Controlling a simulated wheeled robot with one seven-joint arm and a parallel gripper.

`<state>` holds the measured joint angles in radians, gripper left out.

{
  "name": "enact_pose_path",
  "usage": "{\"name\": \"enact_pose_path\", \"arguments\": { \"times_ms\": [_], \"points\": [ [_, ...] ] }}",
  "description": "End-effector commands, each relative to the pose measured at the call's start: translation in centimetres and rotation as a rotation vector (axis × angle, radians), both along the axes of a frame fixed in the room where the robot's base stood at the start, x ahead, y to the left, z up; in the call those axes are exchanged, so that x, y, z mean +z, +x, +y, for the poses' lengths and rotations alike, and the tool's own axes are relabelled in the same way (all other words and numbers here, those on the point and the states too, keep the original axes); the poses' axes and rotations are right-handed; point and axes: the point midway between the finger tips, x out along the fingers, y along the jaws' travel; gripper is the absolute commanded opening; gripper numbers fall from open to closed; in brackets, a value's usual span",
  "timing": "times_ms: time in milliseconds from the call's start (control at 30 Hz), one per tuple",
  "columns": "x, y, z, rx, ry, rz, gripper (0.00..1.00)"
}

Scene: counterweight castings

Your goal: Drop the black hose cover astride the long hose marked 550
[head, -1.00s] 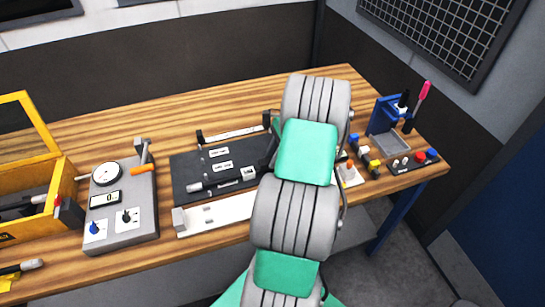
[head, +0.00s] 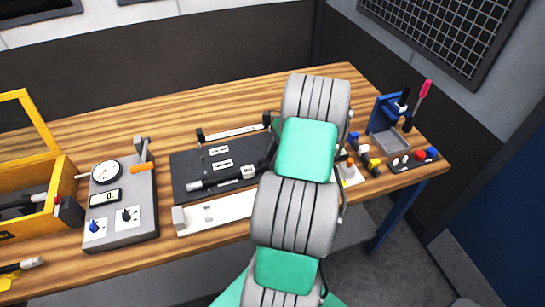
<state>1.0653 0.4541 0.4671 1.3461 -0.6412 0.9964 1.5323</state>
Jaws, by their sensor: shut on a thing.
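A black hose (head: 225,178) with a pale metal end lies over a dark board (head: 185,171) in the middle of the bench. The hose bends up to the right and passes behind my arm. A white tag (head: 248,172) sits on it, but its print is too small to read, so I cannot confirm 550. My grey and green arm stands in front of the board's right side and hides my gripper. I cannot make out the black hose cover apart from the other dark parts there.
A grey gauge box (head: 127,215) stands left of the board, beside an open yellow box (head: 62,195). A white bar (head: 215,212) lies along the board's front. Coloured knobs, a grey tray (head: 390,143) and a blue stand (head: 386,112) fill the right end.

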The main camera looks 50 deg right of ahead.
Motion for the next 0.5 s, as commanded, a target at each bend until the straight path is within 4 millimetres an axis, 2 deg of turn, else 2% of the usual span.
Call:
{"name": "enact_pose_path", "arguments": {
  "times_ms": [500],
  "points": [
    [-0.82, 0.00, 0.03, 0.000, 0.001, 0.000, 0.06]
  ]
}}
